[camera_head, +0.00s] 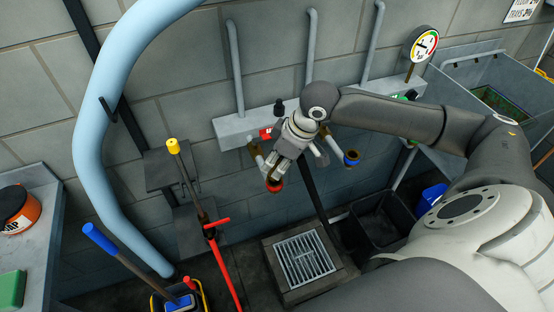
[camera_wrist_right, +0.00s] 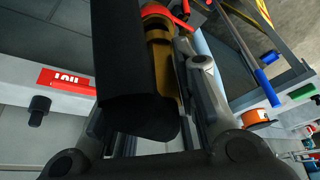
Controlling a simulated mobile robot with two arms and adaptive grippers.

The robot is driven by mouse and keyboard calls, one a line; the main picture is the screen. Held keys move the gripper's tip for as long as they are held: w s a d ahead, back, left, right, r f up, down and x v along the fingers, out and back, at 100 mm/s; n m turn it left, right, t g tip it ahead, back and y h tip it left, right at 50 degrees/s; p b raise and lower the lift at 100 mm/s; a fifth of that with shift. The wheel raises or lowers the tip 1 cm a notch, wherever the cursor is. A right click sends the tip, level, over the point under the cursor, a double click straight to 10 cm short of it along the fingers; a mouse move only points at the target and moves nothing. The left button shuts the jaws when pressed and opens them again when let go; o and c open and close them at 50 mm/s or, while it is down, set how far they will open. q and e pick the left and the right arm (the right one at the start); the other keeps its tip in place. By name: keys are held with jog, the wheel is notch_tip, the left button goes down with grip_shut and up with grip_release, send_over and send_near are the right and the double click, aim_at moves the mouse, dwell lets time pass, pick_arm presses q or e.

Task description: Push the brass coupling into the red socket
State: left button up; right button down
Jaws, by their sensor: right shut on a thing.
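My right gripper (camera_head: 280,165) is in front of the wall manifold and shut on the brass coupling (camera_wrist_right: 162,62). In the right wrist view the coupling shows as a brass strip between a wide black hose (camera_wrist_right: 125,60) and one finger. The red socket (camera_head: 274,186) is at the gripper's tips in the head view. Its red-orange rim (camera_wrist_right: 155,10) also shows at the top of the wrist view, in line with the coupling. The coupling's front end meets or nearly meets this rim; I cannot tell how deep it sits. My left gripper is not in view.
A blue-ringed socket (camera_head: 351,158) is right of the gripper on the grey manifold (camera_head: 232,128). The black hose hangs past a floor grate (camera_head: 303,258). A red-handled pole (camera_head: 217,240) stands to the left. A black bin (camera_head: 385,222) and a gauge (camera_head: 423,43) are to the right.

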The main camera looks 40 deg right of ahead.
jog(key=shift+f, duration=0.25)
dwell(0.3)
jog(key=shift+f, duration=0.4)
jog(key=shift+f, duration=0.1)
dwell(0.6)
jog(key=c, duration=1.1)
grip_release()
jog(key=shift+f, duration=0.1)
jog(key=shift+s+d+r, duration=0.1)
jog(key=shift+d+r, duration=0.05)
jog(key=shift+r, duration=0.3)
jog(key=v, duration=1.1)
jog(key=shift+r, duration=0.1)
jog(key=shift+s, duration=0.1)
